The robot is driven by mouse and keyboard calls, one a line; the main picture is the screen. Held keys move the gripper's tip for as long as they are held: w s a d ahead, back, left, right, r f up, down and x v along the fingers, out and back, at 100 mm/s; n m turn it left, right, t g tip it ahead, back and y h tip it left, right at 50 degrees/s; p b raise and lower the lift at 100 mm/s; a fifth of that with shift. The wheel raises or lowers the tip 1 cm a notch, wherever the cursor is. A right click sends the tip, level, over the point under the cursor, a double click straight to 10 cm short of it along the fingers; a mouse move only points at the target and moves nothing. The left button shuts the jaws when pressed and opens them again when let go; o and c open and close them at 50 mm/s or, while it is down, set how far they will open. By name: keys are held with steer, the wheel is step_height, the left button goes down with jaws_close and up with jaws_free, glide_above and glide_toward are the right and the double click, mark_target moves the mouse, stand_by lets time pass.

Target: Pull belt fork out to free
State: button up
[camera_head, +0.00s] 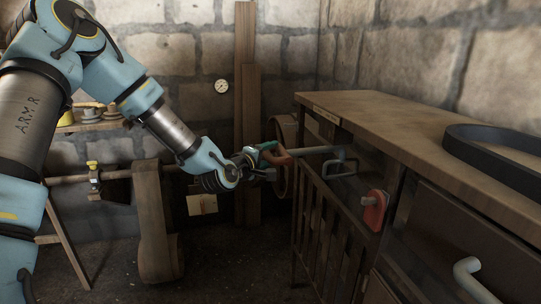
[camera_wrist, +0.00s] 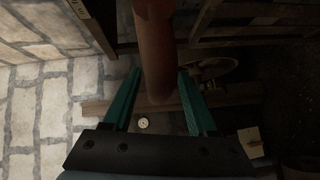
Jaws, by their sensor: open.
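A grey rod (camera_head: 315,150) with a red grip (camera_head: 276,158) at its left end sticks out near the bench's far end; it looks like the belt fork's handle, though I cannot be sure. My gripper (camera_head: 264,153) is at the red grip. In the wrist view the reddish-brown grip (camera_wrist: 155,50) runs between the two green fingers of my gripper (camera_wrist: 158,85). The fingers are open, one on each side, with gaps visible. The fork's far part is not clearly visible.
A wooden bench (camera_head: 400,110) with a black belt (camera_head: 495,152) on top fills the right. A red handle (camera_head: 375,208) and a grey handle (camera_head: 472,280) stick out from its front. A wide brown belt (camera_head: 155,220) hangs from a shaft at left. A round gauge (camera_head: 222,86) is on the wall.

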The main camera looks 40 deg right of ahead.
steer(key=b+v, duration=0.1)
steer(key=v, duration=0.9)
steer(key=w+a+f+m+y+p, duration=0.1)
steer(key=w+a+f+m+y, duration=0.3)
steer(key=a, duration=0.6)
steer(key=w+a+f+y+p, duration=0.15)
steer(key=a+y, duration=0.35)
steer(key=a, duration=0.5)
steer(key=s+a+r+g+y+p, duration=0.1)
steer(key=s+a+r+y, duration=0.1)
steer(key=a, duration=0.5)
steer(key=s+a+r+g+y+p, duration=0.1)
steer(key=s+a+g+y, duration=0.1)
steer(key=s+a, duration=0.2)
steer(key=s+a+r+g+y+p, duration=0.1)
steer(key=s+a+r+g, duration=0.1)
steer(key=a, duration=0.9)
steer(key=shift+s+r+y, duration=0.35)
steer(key=shift+s+y, duration=0.05)
steer(key=shift+s, duration=0.1)
